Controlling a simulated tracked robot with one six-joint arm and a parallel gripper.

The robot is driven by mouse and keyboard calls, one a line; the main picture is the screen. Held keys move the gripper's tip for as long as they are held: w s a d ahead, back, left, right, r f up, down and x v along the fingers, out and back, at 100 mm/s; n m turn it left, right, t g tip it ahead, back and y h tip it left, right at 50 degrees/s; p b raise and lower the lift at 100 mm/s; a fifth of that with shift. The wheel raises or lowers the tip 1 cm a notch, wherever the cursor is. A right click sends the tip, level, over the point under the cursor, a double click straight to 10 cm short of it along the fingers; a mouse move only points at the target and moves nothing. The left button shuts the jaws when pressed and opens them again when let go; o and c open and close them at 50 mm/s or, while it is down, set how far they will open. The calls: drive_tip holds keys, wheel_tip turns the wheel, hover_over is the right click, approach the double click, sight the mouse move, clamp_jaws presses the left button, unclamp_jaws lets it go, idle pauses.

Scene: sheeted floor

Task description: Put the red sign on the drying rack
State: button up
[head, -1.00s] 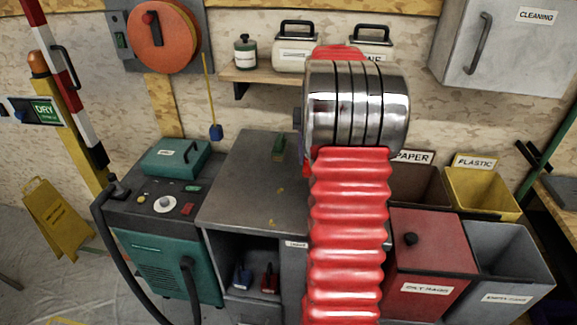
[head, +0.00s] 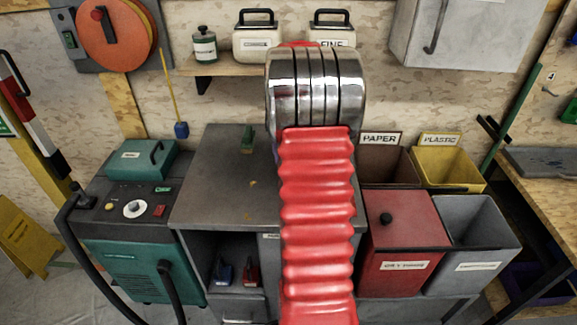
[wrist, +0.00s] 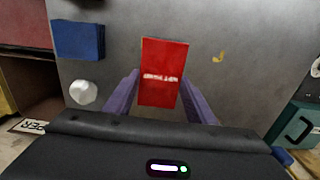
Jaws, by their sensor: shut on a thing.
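The red sign (wrist: 164,60), a flat red plate with a line of white lettering, shows in the wrist view. My gripper (wrist: 160,76) has its purple fingers on both sides of the sign and is shut on it. The sign is over the grey cabinet top (wrist: 230,35); I cannot tell whether it touches it. In the head view my red ribbed arm hides the gripper and the sign. I cannot make out a drying rack in either view.
The grey cabinet (head: 215,175) stands between a teal machine (head: 130,255) and a red bin (head: 400,240). A yellow bin (head: 450,170) and a grey bin (head: 470,240) stand further right. A wooden workbench (head: 550,195) is at the right edge. A blue block (wrist: 78,40) lies near the sign.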

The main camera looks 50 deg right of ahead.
drive_tip(key=shift+f, duration=2.45)
drive_tip(key=shift+f, duration=0.1)
drive_tip(key=o, duration=1)
drive_tip(key=shift+o, duration=0.2)
wheel_tip(320, 180, up, 12)
